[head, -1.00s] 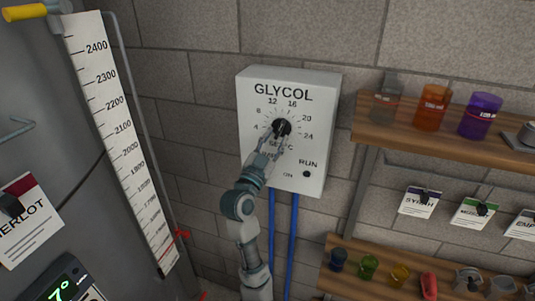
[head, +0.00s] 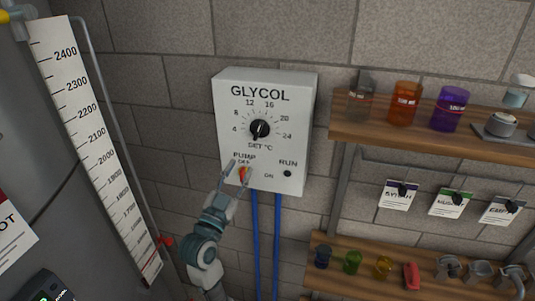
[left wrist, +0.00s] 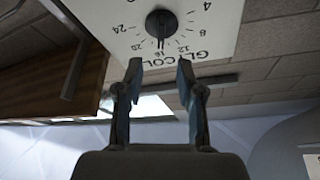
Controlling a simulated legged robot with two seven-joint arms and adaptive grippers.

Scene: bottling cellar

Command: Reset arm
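The white GLYCOL control box (head: 299,142) is on the block wall. Its black SET °C knob (head: 260,129) is uncovered, with its pointer toward about 16. The dial shows upside down in the left wrist view, with the knob (left wrist: 161,24) beyond my fingers. A red-orange PUMP switch (head: 243,174) sits below, partly behind my fingers, near OFF. My left gripper (head: 238,174) is open and empty, below the knob and in front of the switch area. In the left wrist view its fingertips (left wrist: 160,68) are apart with nothing between them. My right gripper is not in view.
A steel tank with a measuring scale (head: 95,140) stands at the left. Wooden shelves (head: 420,134) with coloured jars are at the right. Blue pipes (head: 277,235) run down from the box. A red valve handle (head: 165,241) is at lower left.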

